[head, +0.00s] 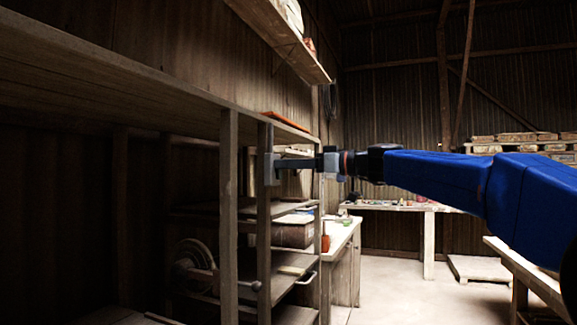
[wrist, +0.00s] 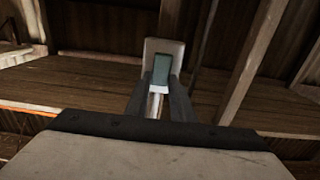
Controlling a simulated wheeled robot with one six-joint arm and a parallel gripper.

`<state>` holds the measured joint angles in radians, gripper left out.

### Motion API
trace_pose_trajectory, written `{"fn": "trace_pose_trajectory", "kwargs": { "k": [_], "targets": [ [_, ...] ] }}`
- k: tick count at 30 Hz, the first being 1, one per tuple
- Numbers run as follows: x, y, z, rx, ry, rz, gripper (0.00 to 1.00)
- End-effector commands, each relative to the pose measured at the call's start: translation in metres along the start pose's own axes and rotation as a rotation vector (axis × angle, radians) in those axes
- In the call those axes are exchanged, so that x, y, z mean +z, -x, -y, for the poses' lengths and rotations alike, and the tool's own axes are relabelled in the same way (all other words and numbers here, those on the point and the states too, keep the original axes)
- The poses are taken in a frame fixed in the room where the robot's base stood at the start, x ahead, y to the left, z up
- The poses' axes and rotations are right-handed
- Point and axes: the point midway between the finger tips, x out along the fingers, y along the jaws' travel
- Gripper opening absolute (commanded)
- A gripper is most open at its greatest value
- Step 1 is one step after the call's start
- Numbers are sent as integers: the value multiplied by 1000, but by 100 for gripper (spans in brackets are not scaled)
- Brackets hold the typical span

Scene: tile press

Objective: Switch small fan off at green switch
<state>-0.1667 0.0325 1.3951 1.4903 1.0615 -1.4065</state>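The green switch (wrist: 162,70) shows in the wrist view as a dark green face with a white lower edge on a pale grey plate (wrist: 178,47). In the head view the grey switch box (head: 271,169) is on a wooden post, with its face hidden from this side. My gripper (wrist: 162,82) points at the switch, its two dark fingers apart with the switch seen in the gap. In the head view my gripper (head: 281,164) reaches left to the box; I cannot tell whether it touches. I cannot make out a small fan for certain.
A wooden shelf board (head: 130,77) runs above at the left. A round wheel-like thing (head: 195,260) stands below it. Shelves with a brown box (head: 293,234) are behind the post. The floor (head: 400,300) at the right is clear, beside a bench (head: 525,272).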

Motion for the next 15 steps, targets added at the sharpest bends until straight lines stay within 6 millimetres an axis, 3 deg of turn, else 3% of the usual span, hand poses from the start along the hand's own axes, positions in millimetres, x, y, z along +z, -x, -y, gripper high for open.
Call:
{"fn": "trace_pose_trajectory", "kwargs": {
  "k": [15],
  "targets": [
    [7, 2, 1, -4, -2, -167, 0]
  ]
}}
